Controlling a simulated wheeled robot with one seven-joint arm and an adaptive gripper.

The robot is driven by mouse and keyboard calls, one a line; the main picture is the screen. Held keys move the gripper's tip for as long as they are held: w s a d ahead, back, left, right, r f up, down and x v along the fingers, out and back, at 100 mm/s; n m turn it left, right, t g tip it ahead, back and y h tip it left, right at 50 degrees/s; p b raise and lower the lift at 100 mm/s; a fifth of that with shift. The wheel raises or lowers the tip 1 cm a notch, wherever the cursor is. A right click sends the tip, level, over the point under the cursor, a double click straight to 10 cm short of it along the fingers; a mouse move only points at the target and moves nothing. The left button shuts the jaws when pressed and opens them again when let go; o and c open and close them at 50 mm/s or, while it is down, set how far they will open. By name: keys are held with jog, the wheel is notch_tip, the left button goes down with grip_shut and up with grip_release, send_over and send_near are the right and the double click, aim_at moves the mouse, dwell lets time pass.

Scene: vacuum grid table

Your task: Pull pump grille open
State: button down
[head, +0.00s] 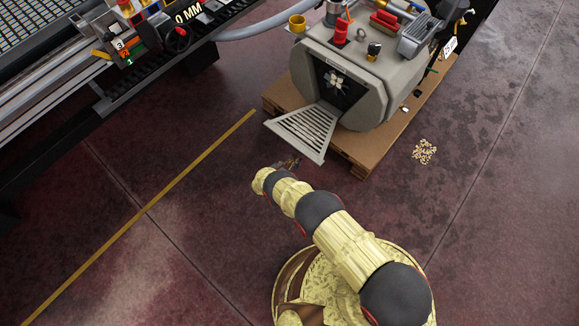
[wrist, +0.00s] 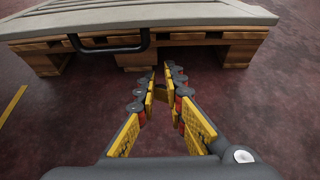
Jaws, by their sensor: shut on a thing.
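The pump (head: 378,85) is a large grey rounded block on a wooden pallet. Its slatted grey grille (head: 305,131) hangs tilted outward at the front, away from the dark fan opening (head: 335,80). In the wrist view the grille's edge (wrist: 215,17) spans the top. A black loop handle (wrist: 112,47) hangs from it, left of my fingertips. My gripper (head: 290,163) is just in front of the grille's lower tip. In the wrist view my gripper (wrist: 162,72) has its fingertips close together. The handle shows apart from them. What they hold I cannot make out.
The wooden pallet (head: 356,157) stands under the pump and close ahead of my gripper. A long machine with rails (head: 60,90) is at the upper left. A yellow floor line (head: 140,216) runs diagonally at the left.

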jog(key=shift+w+d+r, duration=0.15)
jog(key=shift+w+r, duration=0.05)
jog(key=shift+r, duration=0.4)
jog(key=shift+w+d+r, duration=0.1)
jog(key=shift+w+r, duration=0.05)
jog(key=shift+r, duration=0.45)
jog(key=shift+w+d+r, duration=0.15)
jog(key=shift+w+r, duration=0.05)
jog(key=shift+r, duration=0.4)
jog(key=shift+r, duration=0.1)
